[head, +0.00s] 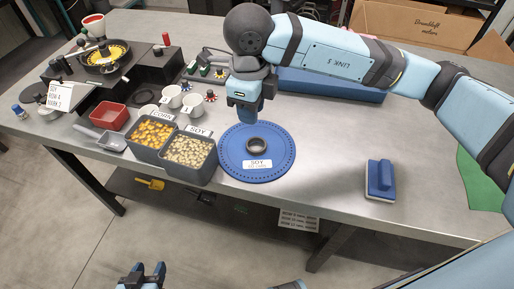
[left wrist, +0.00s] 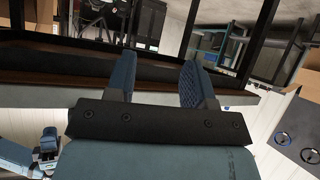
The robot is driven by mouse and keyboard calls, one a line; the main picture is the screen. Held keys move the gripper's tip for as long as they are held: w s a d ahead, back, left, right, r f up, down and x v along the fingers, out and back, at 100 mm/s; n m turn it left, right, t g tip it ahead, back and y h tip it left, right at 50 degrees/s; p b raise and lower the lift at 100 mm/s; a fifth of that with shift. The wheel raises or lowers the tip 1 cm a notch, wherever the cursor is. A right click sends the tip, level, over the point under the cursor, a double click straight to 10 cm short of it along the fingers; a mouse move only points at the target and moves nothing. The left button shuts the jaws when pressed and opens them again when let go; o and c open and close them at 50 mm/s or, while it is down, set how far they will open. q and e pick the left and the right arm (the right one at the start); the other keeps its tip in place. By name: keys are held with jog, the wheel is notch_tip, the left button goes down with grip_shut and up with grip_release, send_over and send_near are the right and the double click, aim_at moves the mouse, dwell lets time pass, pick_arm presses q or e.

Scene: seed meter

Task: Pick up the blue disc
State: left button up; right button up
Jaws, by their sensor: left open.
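The blue disc (head: 232,160) lies flat on the grey workbench, with a ring of small holes near its rim. A dark round hub (head: 256,145) stands at its middle, and a white SOY label is on its near side. My right gripper (head: 245,118) points down above the disc's far edge, behind the hub in the picture. Its fingertips look apart from the hub; their gap cannot be made out. My left gripper (head: 142,271) is at the bottom of the head view, well short of the bench. It is open and empty, as the left wrist view also shows (left wrist: 157,78).
CORN (head: 152,133) and SOY (head: 188,155) bins stand left of the disc, with white cups behind them. A blue-handled block (head: 380,180) sits to the right. A long blue tray (head: 325,85) lies behind my right arm. The bench between disc and block is clear.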

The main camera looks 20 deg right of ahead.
jog(key=b, duration=0.3)
send_over(254, 155)
jog(key=f, duration=0.7)
jog(key=shift+w+a, duration=0.1)
jog(key=shift+w, duration=0.2)
jog(key=shift+f, duration=0.45)
jog(key=f, duration=0.1)
jog(key=f+b, duration=0.1)
jog(key=f, duration=0.1)
jog(key=f+b, duration=0.1)
jog(key=shift+d+f, duration=0.25)
jog(key=shift+f, duration=0.15)
pick_arm(q)
jog(key=shift+w+d+f+t, duration=0.1)
jog(key=shift+d+f+t, duration=0.1)
jog(key=shift+f, duration=0.25)
jog(key=shift+w+d+f+t, duration=0.1)
jog(key=shift+f+t, duration=0.1)
jog(key=shift+f, duration=0.2)
pick_arm(e)
grip_shut()
